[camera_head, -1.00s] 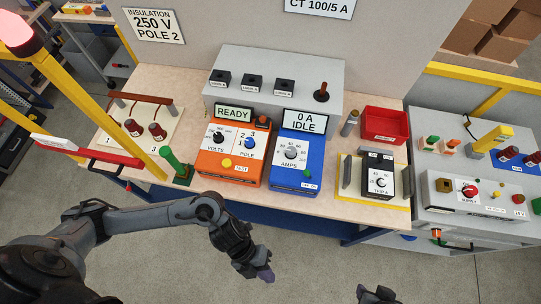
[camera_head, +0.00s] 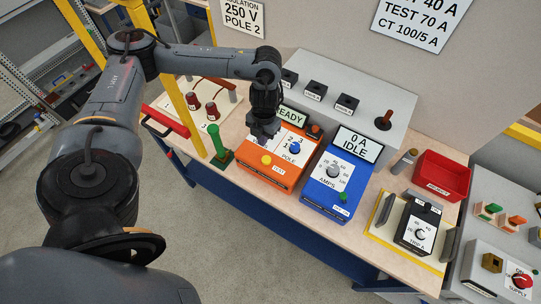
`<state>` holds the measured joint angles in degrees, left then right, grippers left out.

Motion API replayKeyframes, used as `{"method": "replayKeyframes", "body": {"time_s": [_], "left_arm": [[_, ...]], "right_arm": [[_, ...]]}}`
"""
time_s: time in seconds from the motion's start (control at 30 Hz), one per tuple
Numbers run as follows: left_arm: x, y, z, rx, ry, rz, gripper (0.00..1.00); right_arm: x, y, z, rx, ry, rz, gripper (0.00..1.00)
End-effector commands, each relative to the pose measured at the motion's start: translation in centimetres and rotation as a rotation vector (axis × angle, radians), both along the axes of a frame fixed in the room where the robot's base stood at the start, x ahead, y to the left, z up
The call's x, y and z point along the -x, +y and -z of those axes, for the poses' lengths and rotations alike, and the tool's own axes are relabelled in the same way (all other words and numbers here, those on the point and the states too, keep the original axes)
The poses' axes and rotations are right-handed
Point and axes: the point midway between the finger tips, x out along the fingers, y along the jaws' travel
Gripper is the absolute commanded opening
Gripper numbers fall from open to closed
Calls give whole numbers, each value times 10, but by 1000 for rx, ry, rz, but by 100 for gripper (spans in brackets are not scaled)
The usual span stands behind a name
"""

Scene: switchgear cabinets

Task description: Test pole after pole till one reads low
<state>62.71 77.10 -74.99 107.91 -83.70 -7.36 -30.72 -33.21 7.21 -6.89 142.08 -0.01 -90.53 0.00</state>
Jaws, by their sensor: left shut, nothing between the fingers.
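The orange insulation tester (camera_head: 281,167) stands on the bench. The wall sign (camera_head: 241,14) reads 250 V POLE 2. Three black terminal blocks (camera_head: 314,91) sit on the grey box behind. My right gripper is out of view.
A blue AMPS unit (camera_head: 336,180) reading 0 A IDLE stands right of the tester. Further right are a black trip unit (camera_head: 419,228) and a red tray (camera_head: 441,174). A green post (camera_head: 216,141) and a yellow upright (camera_head: 187,92) stand on the left.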

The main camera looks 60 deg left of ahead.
Motion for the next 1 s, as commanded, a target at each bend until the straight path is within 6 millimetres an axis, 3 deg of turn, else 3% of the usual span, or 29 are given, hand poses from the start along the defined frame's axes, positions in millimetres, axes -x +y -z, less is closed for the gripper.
{"method": "replayKeyframes", "body": {"time_s": [0.2, 0.6, 0.77, 1.0], "left_arm": [[-19, 3, -17, -3, -57, -6, 0], [-20, 2, -18, -2, -61, -5, 0], [-20, 2, -9, -2, -61, -4, 0], [-20, 2, 26, 0, -59, -5, 0]], "right_arm": [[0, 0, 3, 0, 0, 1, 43], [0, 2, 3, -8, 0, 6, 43], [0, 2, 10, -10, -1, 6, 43], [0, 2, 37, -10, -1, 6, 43]]}}
